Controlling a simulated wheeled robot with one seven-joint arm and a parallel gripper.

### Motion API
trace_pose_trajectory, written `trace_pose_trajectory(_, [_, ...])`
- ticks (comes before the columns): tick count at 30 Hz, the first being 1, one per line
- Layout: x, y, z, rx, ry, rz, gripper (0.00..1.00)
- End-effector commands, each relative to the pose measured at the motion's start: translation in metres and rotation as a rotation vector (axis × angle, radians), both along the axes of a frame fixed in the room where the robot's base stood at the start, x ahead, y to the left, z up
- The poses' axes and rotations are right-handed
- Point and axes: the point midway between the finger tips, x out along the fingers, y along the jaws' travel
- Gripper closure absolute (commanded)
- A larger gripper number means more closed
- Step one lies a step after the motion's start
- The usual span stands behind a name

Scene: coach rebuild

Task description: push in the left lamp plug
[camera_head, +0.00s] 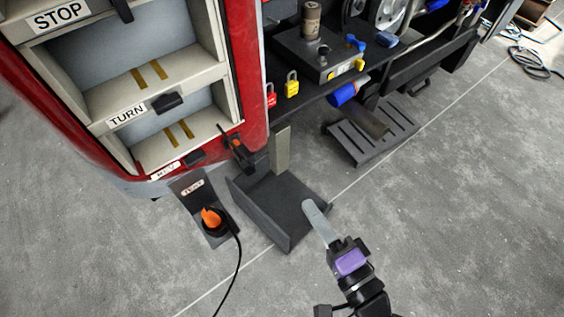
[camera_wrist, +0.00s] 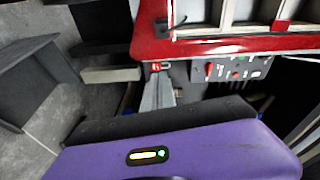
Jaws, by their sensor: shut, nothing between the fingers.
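The lamp housing (camera_head: 87,82) in the red corner at upper left has open bays labelled STOP, TURN and a partly readable third. Small black blocks (camera_head: 167,103) sit at the bay edges; I cannot tell which is the left lamp plug. An orange plug (camera_head: 211,217) with a black cable stands in a dark socket plate on the floor.
A dark open tray (camera_head: 280,215) lies on the floor between plug and gripper. A dark shelf with a yellow padlock (camera_head: 291,84) and a red padlock (camera_head: 271,95) is beyond. A slatted step (camera_head: 372,135) stands at right.

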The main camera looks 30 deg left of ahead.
Motion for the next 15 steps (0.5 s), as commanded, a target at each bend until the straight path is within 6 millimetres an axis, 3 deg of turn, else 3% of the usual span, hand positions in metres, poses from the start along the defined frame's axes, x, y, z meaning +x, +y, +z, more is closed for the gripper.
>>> trace_pose_trajectory(6, [-0.03,0.016,0.003,0.106,0.103,0.14,1.0])
trace_pose_trajectory(15, [-0.034,0.017,0.003,0.106,0.113,0.157,1.0])
